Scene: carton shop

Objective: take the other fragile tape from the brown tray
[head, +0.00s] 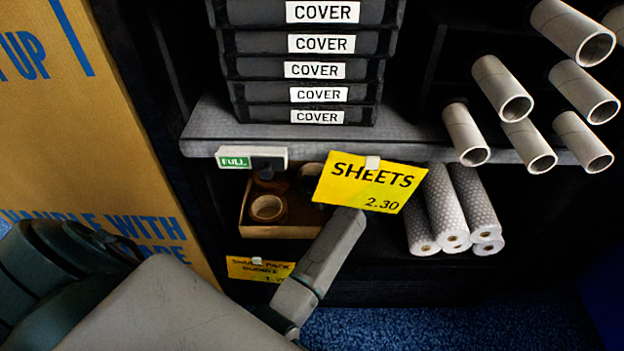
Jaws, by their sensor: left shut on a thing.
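The brown tray (283,230) is on the lower shelf, below the ledge. A tan tape roll (267,209) lies in its front part, and a darker roll (270,182) is behind it. Another roll (311,172) shows at the tray's right, partly covered by the yellow SHEETS sign. No fragile print can be read on the rolls. My left gripper (344,222) reaches up from below, at the tray's right front. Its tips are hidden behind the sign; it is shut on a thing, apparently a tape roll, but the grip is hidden. My right gripper is out of view.
The SHEETS sign (370,183) hangs in front of the lower shelf. Patterned rolls (446,210) lie right of it, with cardboard tubes (503,88) jutting out above. Black COVER boxes (310,70) are stacked on the ledge (205,130). A large carton (85,130) stands at left.

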